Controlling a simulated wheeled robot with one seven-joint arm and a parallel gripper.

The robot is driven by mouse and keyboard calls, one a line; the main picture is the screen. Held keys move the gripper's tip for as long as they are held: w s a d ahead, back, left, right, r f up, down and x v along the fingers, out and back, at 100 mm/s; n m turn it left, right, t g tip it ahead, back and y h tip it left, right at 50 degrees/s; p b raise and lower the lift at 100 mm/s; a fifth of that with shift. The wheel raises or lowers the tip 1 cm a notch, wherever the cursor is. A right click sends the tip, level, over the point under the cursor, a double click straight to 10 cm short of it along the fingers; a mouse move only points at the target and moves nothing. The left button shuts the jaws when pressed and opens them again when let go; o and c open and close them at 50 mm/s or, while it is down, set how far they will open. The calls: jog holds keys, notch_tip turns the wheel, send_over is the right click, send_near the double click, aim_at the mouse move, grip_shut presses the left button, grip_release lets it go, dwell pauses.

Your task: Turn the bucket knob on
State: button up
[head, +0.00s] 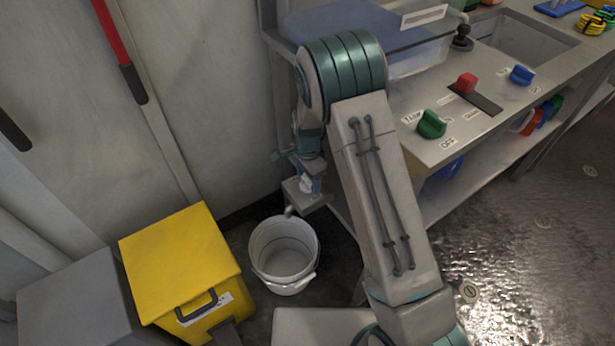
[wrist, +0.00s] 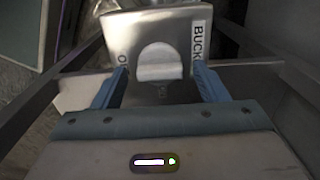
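The bucket knob (wrist: 160,63) is a pale, rounded knob on a light metal panel (wrist: 130,30) in the wrist view. A label reading "BUCK" is partly visible at the panel's right, and a partly hidden "O" mark is at its left. My gripper (wrist: 160,77) is open, with one blue finger on each side of the knob and a gap to it on both sides. In the head view my gripper (head: 308,168) is at the small panel (head: 308,201) above the white bucket (head: 283,235). The knob is mostly hidden there.
A yellow box (head: 180,258) with a dark handle stands left of the bucket, beside a grey box (head: 75,305). A counter at right carries green (head: 431,124), red (head: 466,83) and blue (head: 522,75) knobs. Open floor lies at lower right.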

jog(key=c, duration=0.9)
jog(key=shift+o, duration=0.2)
jog(key=shift+n, duration=0.4)
jog(key=n, duration=0.3)
jog(key=shift+n, duration=0.4)
jog(key=n, duration=0.4)
jog(key=shift+n, duration=0.3)
jog(key=n, duration=0.8)
jog(key=shift+r+n, duration=0.1)
jog(key=shift+n, duration=0.2)
jog(key=o, duration=1)
